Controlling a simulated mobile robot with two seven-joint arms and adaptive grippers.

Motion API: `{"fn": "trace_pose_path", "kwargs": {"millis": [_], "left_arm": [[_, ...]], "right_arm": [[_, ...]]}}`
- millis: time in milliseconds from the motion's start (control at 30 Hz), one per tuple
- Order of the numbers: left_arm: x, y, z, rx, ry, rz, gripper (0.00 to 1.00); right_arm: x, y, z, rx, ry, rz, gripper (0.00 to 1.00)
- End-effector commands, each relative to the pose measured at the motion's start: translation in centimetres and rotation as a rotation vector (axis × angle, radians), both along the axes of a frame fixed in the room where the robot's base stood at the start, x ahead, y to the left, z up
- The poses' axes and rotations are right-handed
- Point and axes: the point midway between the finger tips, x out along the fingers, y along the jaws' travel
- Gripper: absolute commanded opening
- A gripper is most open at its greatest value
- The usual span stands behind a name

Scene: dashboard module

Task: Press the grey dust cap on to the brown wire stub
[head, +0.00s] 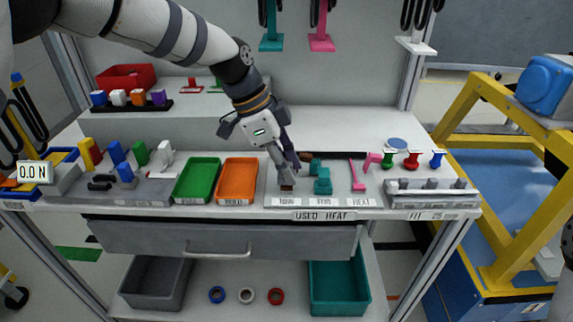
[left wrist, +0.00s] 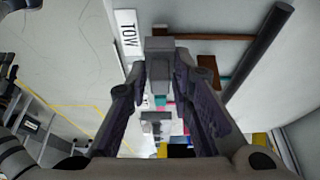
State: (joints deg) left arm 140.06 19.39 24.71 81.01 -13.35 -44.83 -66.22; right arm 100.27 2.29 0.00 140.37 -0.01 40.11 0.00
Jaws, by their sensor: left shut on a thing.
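My left gripper (head: 287,168) reaches down over the panel at the middle of the table, behind the left one of its small labels. In the left wrist view its fingers (left wrist: 160,75) are shut on a grey block-shaped cap (left wrist: 158,48). A small brown piece, which looks like the brown wire stub (head: 286,188), shows just below the fingertips in the head view. I cannot tell whether cap and stub touch. The fingers hide most of the cap in the head view. My right gripper is not in view.
Right of the gripper stand a teal stub (head: 322,182) and a pink one (head: 358,178). An orange tray (head: 238,182) and a green tray (head: 197,182) lie to the left. A display (head: 33,172) reads 0.0 N. A grey rack (head: 432,193) stands at the right.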

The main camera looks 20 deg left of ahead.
Motion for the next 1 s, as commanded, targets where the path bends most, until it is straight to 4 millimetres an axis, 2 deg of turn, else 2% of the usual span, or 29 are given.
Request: {"fn": "trace_pose_path", "kwargs": {"millis": [1000], "left_arm": [[0.0,0.0,-2.4,0.001,0.001,0.000,0.10]], "right_arm": [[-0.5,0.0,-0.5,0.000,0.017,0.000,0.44]]}}
